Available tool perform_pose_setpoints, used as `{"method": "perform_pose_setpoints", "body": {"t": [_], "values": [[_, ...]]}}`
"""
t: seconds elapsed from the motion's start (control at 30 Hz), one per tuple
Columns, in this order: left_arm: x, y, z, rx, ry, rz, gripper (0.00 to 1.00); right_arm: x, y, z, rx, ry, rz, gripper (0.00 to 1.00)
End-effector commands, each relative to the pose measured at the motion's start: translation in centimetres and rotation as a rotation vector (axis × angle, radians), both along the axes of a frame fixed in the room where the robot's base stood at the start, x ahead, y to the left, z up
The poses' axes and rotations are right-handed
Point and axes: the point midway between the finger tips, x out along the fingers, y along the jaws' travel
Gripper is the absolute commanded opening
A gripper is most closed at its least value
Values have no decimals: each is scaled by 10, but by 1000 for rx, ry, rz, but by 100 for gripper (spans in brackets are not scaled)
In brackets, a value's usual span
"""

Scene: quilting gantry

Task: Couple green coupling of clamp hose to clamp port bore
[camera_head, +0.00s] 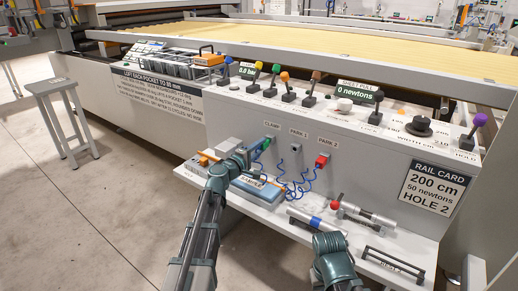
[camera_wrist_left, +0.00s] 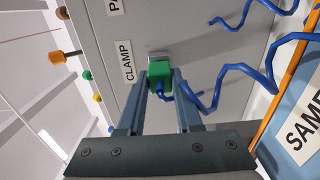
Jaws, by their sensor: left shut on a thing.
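The green coupling (camera_head: 263,142) is at the panel's CLAMP station in the head view. In the left wrist view the green coupling (camera_wrist_left: 160,73) sits between the fingertips of my left gripper (camera_wrist_left: 160,82), which is shut on it. The grey metal clamp port (camera_wrist_left: 158,56) shows right at the coupling's far end, beside the CLAMP label (camera_wrist_left: 127,61). The coupling looks in line with the port and against it; how deep it sits is hidden. The blue clamp hose (camera_wrist_left: 207,100) trails off to the right. My right gripper's fingers do not show; only part of that arm is visible.
A red coupling (camera_head: 322,160) is at PARK 2, and PARK 1 (camera_head: 297,148) has a grey fitting. The shelf below bears a blue sample box (camera_head: 258,191) and metal cylinders (camera_head: 363,213). Several coloured levers line the console top. A stool (camera_head: 58,88) stands at left.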

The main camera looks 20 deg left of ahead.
Motion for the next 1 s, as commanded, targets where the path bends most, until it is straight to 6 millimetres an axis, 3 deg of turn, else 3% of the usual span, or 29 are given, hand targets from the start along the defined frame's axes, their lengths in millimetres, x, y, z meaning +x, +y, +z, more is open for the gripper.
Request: {"method": "perform_pose_setpoints", "body": {"t": [0.47, 0.5, 0.67, 1.0], "values": [[11, -4, 0, 0, 0, -1, 0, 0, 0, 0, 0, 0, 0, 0], [11, -4, 0, 0, 0, -1, 37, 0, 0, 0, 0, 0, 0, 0], [11, -4, 0, 0, 0, 0, 66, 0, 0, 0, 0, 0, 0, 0], [8, -3, 0, 0, 0, 0, 69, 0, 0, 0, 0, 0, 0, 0]]}}
